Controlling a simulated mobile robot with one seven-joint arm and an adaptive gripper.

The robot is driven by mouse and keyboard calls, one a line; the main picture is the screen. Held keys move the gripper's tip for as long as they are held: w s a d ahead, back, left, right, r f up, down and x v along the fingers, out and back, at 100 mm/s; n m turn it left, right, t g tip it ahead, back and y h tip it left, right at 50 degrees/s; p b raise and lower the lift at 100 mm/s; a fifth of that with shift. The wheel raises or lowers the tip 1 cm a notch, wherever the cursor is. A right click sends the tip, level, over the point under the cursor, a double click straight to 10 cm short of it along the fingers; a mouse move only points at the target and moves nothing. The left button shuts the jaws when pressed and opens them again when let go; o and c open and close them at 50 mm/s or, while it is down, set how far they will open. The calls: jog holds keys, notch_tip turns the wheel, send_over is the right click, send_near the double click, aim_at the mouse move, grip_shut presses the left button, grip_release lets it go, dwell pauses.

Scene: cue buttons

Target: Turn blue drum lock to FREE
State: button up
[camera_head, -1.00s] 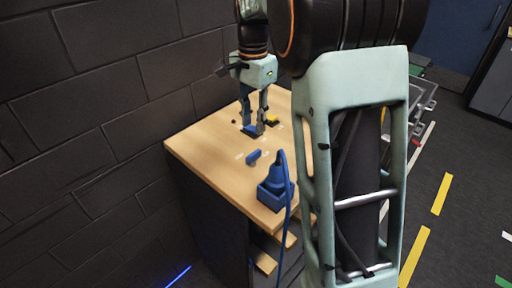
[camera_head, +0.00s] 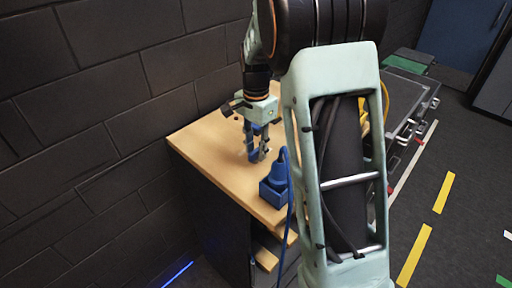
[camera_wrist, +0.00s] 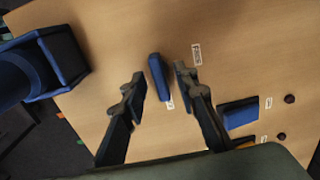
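A small blue bar (camera_wrist: 158,77), which looks like the handle of the blue drum lock, stands on the wooden top between my fingertips in the wrist view. A white label (camera_wrist: 196,54) with text too small to read sits to its upper right, and another label (camera_wrist: 170,103) sits just below it, partly hidden. My gripper (camera_wrist: 160,73) is open, with one finger on each side of the bar and gaps visible. In the head view my gripper (camera_head: 258,157) points down at the cabinet top and largely hides the bar. I cannot tell the exact height of the fingertips.
A blue socket block (camera_head: 276,190) with a plug and cable stands at the cabinet's front corner. Another blue part (camera_wrist: 240,113), a yellow part (camera_wrist: 245,141) and dark knobs (camera_wrist: 290,98) lie to the right in the wrist view. A dark brick wall (camera_head: 90,100) is behind.

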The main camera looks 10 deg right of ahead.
grip_shut()
jog(key=shift+n, duration=0.3)
jog(key=n, duration=0.2)
jog(key=shift+w+n, duration=0.1)
jog(key=shift+n, duration=0.3)
jog(key=n, duration=0.3)
jog(key=shift+w+a+n, duration=0.1)
jog(key=shift+a+n, duration=0.05)
jog(key=shift+n, duration=0.25)
jog(key=n, duration=0.5)
jog(key=shift+a, duration=0.2)
jog(key=n, duration=0.5)
jog(key=shift+a+n, duration=0.15)
jog(key=shift+n, duration=0.15)
